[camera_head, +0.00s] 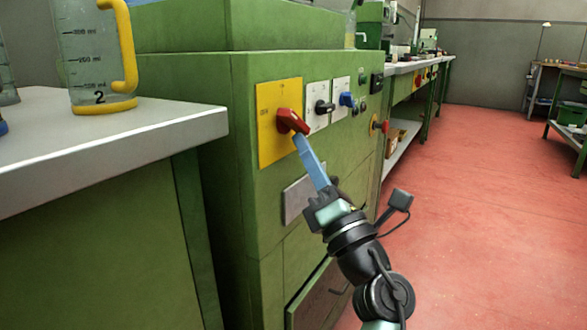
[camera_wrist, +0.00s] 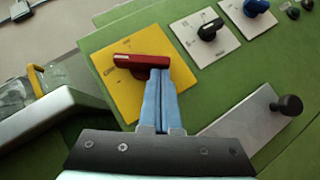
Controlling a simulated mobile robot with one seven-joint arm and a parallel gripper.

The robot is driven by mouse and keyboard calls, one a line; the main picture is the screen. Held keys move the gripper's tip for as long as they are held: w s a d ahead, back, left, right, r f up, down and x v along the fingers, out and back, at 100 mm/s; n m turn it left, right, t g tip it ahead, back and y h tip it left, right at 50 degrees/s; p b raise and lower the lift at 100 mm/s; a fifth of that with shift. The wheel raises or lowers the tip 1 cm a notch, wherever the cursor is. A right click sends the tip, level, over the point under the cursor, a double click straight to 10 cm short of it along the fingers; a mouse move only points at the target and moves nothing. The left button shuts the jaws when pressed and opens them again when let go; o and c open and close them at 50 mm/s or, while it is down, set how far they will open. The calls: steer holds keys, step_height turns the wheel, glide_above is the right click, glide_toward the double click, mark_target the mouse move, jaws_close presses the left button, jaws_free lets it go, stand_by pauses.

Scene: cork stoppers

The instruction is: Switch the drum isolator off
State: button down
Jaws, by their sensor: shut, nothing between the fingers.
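The red rotary handle (camera_head: 291,121) sits on a yellow plate (camera_head: 266,143) on the front of a green cabinet. In the head view the handle slants from upper left to lower right; the plate's markings are too small to read. It also shows in the wrist view, with the red handle (camera_wrist: 138,61) lying across the yellow plate (camera_wrist: 122,92). My gripper (camera_head: 297,137) has its blue fingers shut together and empty. Their tips are at the handle's lower side, near its right end in the wrist view (camera_wrist: 158,74). I cannot tell whether they touch it.
A black knob (camera_head: 323,107) and a blue knob (camera_head: 347,99) on white plates are right of the red handle. A grey bench (camera_head: 150,125) with a measuring jug (camera_head: 93,55) stands at left. A black knob on a grey plate (camera_wrist: 237,127) is below. Red floor is free at right.

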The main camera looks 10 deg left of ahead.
steer(key=shift+w+d, duration=0.1)
steer(key=shift+w, duration=0.25)
steer(key=s+d+f, duration=0.2)
steer(key=d+f, duration=0.4)
steer(key=f, duration=0.5)
steer(key=shift+s+d, duration=0.25)
steer(key=shift+d, duration=0.1)
